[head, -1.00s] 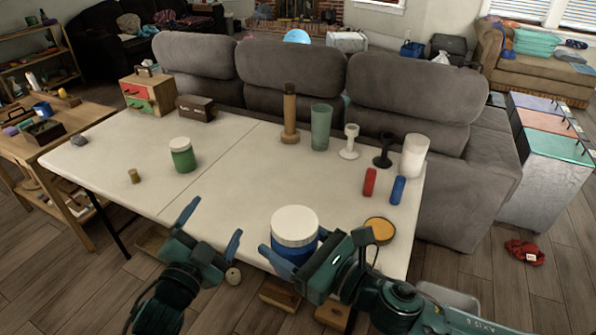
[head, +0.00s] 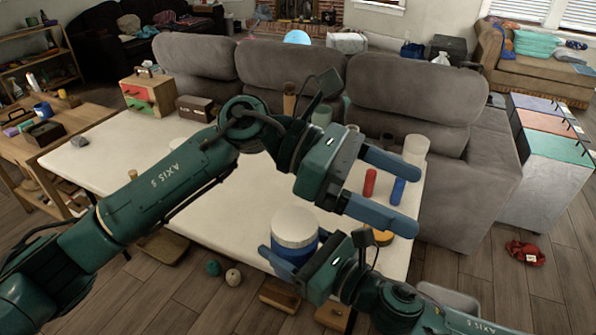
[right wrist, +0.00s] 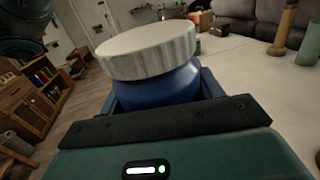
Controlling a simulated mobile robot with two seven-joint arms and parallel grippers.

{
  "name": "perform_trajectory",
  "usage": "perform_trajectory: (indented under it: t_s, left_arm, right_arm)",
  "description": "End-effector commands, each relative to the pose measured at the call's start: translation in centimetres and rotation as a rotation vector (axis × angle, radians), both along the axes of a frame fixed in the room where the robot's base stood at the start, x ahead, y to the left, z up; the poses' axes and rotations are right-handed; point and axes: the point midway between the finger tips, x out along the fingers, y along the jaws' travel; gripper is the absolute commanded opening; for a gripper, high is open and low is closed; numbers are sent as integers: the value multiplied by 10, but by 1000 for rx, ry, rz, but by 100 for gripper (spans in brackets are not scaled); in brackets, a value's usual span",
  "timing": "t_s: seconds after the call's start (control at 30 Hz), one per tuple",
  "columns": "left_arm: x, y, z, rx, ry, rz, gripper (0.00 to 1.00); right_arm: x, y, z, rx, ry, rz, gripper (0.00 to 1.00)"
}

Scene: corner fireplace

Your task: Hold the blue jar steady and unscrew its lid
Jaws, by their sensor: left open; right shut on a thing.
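The blue jar (head: 284,253) stands near the front edge of the white table with its pale ribbed lid (head: 295,226) on top. In the right wrist view the lid (right wrist: 147,50) sits on the blue body (right wrist: 157,88), between the fingers. My right gripper (head: 290,259) is shut on the jar's body below the lid; its far finger is partly hidden in the head view. My left gripper (head: 414,199) is open and empty. It is above the table, up and to the right of the lid in the head view, apart from the jar.
A red cylinder (head: 370,183) and a blue cylinder (head: 398,190) stand near the left gripper's fingers. A white cylinder (head: 416,149) is behind. An orange-topped round thing (head: 383,238) is partly hidden. A grey sofa (head: 290,75) stands behind.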

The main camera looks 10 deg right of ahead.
Motion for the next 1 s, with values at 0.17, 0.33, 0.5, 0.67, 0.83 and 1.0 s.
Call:
perform_trajectory:
  t_s: [0.17, 0.33, 0.5, 0.67, 0.83, 1.0]
  left_arm:
    - [5, 18, -31, 305, -456, -201, 86]
    - [37, 54, -40, 610, -779, -347, 86]
    - [64, 85, -30, 832, -949, -426, 86]
    - [74, 98, -26, 920, -1001, -452, 86]
    - [74, 99, -44, 929, -1004, -457, 86]
    - [74, 99, -72, 927, -1002, -455, 86]
  right_arm:
    - [0, 0, 1, 1, -1, 0, 1]
    - [0, 0, 1, 1, -1, 0, 1]
    - [0, 0, 1, 1, -1, 0, 1]
    - [0, 0, 1, 1, -1, 0, 1]
    - [0, 0, 1, 1, -1, 0, 1]
    - [0, 0, 1, 1, -1, 0, 1]
